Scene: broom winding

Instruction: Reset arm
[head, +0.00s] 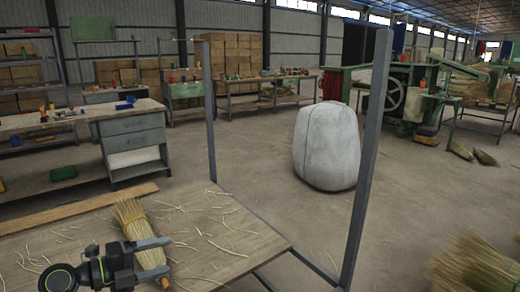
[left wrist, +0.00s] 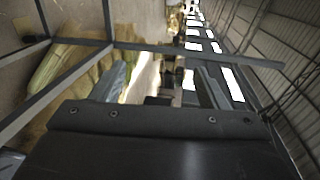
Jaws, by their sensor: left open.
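A bundle of straw broom bristles (head: 130,216) lies on the wooden work table (head: 235,245) in the lower left of the head view. My left gripper (head: 167,257) comes in from the lower left, its two fingers apart over the bundle. Straw shows between the fingers; I cannot tell whether they touch it. In the left wrist view the open fingers (left wrist: 162,82) show past a dark plate of my wrist, with no object clearly held between them. My right gripper is in neither view.
Grey upright posts (head: 368,160) and (head: 210,110) stand at the table's edges. Loose straws and a wooden plank (head: 75,210) lie on the table. A large white sack (head: 326,146) stands on open floor beyond. Straw (head: 475,265) shows at lower right.

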